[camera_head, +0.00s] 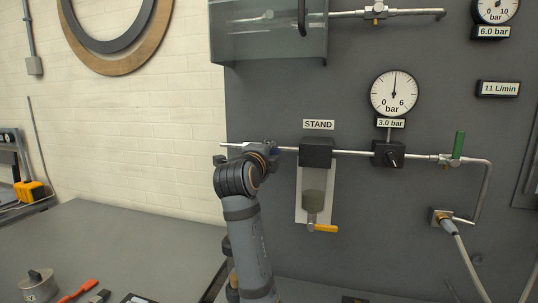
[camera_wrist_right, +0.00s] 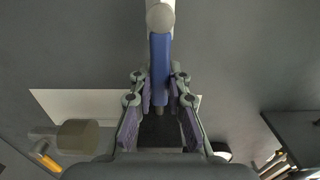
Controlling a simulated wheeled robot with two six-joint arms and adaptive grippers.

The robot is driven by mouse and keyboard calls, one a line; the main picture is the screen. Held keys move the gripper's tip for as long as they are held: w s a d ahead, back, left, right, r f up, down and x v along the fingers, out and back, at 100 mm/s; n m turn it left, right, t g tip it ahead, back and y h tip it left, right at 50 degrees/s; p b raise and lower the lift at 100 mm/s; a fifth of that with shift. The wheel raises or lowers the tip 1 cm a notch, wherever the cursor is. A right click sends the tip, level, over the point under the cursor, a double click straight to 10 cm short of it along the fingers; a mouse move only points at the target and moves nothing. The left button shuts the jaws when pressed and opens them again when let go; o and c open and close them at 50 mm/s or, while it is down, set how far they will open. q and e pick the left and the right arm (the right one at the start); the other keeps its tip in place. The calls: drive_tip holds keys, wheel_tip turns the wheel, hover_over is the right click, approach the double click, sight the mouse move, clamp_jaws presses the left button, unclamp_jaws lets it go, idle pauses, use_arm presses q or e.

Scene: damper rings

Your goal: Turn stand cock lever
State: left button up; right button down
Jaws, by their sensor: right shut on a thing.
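The stand cock's blue lever (camera_wrist_right: 160,65) shows in the right wrist view, running from a pale round pivot at the top down between my fingers. My right gripper (camera_wrist_right: 161,84) is shut on it, one finger on each side. In the head view, my right gripper (camera_head: 268,150) is at the pipe left of the dark block (camera_head: 317,152) under the STAND label (camera_head: 318,124). There my wrist and gripper hide most of the cock and lever. My left gripper is in neither view.
Right along the pipe are a regulator (camera_head: 388,154) under a gauge (camera_head: 395,93) labelled 3.0 bar and an upright green lever (camera_head: 459,145). A bowl (camera_head: 314,203) with a yellow lever (camera_head: 323,228) hangs below the block. A grey bench (camera_head: 120,245) holds tools at lower left.

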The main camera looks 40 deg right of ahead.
drive_tip(key=shift+r, duration=0.25)
drive_tip(key=c, duration=1.6)
unclamp_jaws()
drive_tip(key=o, duration=0.3)
drive_tip(key=shift+w+f, duration=0.2)
drive_tip(key=shift+f, duration=0.05)
